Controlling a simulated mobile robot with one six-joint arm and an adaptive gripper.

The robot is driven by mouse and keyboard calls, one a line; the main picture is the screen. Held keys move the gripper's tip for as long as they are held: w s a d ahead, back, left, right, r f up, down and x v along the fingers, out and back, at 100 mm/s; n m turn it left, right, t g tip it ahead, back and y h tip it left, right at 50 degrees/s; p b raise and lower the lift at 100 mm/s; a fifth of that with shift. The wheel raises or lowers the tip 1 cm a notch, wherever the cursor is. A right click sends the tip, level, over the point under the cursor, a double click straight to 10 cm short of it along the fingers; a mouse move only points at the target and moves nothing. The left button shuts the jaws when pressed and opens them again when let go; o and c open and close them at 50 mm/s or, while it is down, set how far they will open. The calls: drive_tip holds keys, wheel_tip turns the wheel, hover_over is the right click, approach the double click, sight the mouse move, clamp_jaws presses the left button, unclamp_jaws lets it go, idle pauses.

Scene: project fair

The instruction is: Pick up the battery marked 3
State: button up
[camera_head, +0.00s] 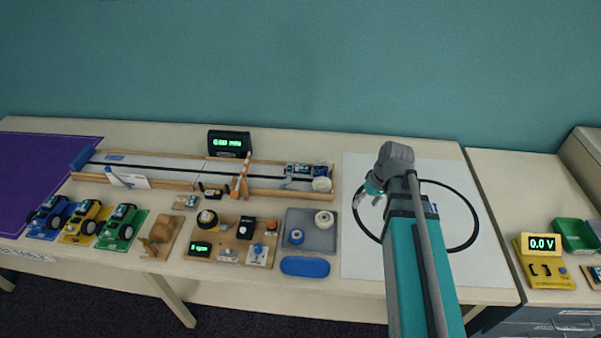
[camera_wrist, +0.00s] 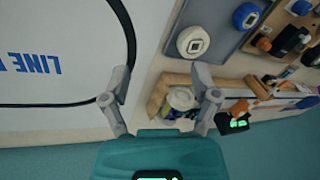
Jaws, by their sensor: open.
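I cannot make out a battery marked 3 in either view. A yellow tester (camera_head: 544,262) with a green "0.0 V" display stands on the right-hand table, and its small contents are too small to read. My gripper (camera_head: 370,196) is over the white line mat on the main table, well left of the tester. In the wrist view my gripper (camera_wrist: 160,84) is open, its two fingers apart with nothing held between them. A white round thing at the track's end shows beyond the right finger's inner side.
The white mat (camera_head: 360,262) with a black loop lies under my arm. Left of it are a grey tray (camera_head: 318,241) with two rolls, a blue case (camera_head: 305,266) and the long track (camera_head: 185,173). A green bin (camera_head: 577,236) stands beside the tester. A seam separates the two tables.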

drive_tip(key=w+a+n+y+b, duration=0.3)
drive_tip(key=w+n, duration=0.3)
drive_tip(key=w, duration=0.3)
drive_tip(key=w+a+n+y+b, duration=0.3)
drive_tip(key=w+n+y+b, duration=0.2)
drive_tip(key=w, duration=0.5)
drive_tip(key=n+y, duration=0.1)
drive_tip(key=n, duration=0.1)
drive_tip(key=shift+w+n, duration=0.3)
drive_tip(key=shift+a, duration=0.15)
drive_tip(key=b, duration=0.4)
approach(305, 167)
drive_tip(key=shift+s+a+f, duration=0.1)
drive_tip(key=shift+a+f, duration=1)
drive_tip(key=shift+f, duration=0.05)
drive_tip(key=shift+a+f, duration=0.2)
drive_tip(key=shift+a, duration=0.45)
drive_tip(key=shift+r+b+x, duration=0.15)
drive_tip(key=shift+b+x, duration=0.4)
drive_tip(key=shift+x, duration=0.75)
drive_tip(key=shift+r+b+x, duration=0.15)
drive_tip(key=shift+b+x, duration=0.4)
drive_tip(key=shift+x, duration=0.7)
drive_tip(key=shift+a, duration=0.15)
